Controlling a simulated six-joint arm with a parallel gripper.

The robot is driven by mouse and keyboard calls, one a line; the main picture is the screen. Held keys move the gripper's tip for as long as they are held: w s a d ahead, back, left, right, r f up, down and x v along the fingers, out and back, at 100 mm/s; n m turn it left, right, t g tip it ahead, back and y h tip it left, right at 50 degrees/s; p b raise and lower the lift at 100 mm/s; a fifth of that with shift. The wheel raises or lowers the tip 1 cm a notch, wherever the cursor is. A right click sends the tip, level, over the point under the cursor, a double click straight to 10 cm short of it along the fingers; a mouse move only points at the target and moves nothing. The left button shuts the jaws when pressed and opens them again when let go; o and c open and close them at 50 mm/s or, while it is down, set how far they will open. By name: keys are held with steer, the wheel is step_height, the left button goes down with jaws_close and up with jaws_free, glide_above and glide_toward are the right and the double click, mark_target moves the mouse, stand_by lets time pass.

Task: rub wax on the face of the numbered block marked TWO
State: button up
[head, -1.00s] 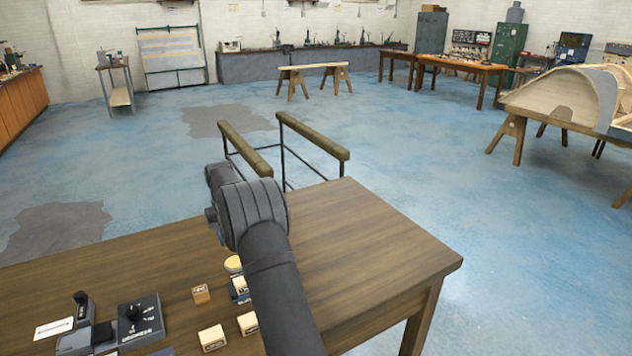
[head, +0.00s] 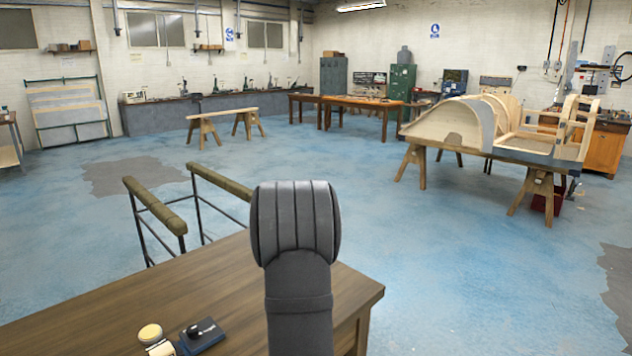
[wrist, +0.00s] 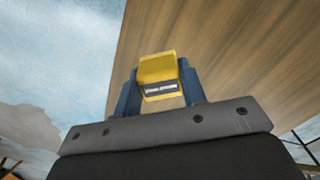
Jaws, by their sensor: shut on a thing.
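My gripper (wrist: 160,66) is shut on a yellow block (wrist: 157,73) in the wrist view. The block has a pale strip of lettering on a dark label, too small to read. The two blue fingers stand on either side of it, and the wooden table top shows behind. In the head view my own arm covers the gripper. A pale block (head: 161,348) is cut off at the bottom edge of the head view, and I cannot read any mark on it. No block marked TWO can be made out.
A round yellow-topped thing (head: 150,333) and a dark blue box (head: 202,337) sit on the wooden table (head: 110,310) near the bottom edge. The table top beyond them is clear. Two padded rails (head: 155,205) stand past its far edge.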

steer(key=s+d+m, duration=0.2)
steer(key=s+d, duration=0.1)
steer(key=d, duration=0.3)
steer(key=n, duration=1)
glide_above(155, 354)
steer(key=s+a, duration=0.1)
steer(key=shift+s+a+f, duration=0.1)
steer(key=shift+f, duration=2.9)
steer(key=shift+w+d+f, duration=0.3)
steer(key=shift+w+f, duration=0.1)
steer(key=shift+f, duration=0.15)
steer(key=shift+w+d, duration=0.25)
steer(key=shift+d, duration=0.05)
steer(key=shift+w+d, duration=1.7)
steer(key=shift+d, duration=0.05)
steer(key=shift+s+a, duration=2.25)
steer(key=shift+s+a+r, duration=0.1)
steer(key=shift+a, duration=0.05)
step_height(155, 354, up, 8)
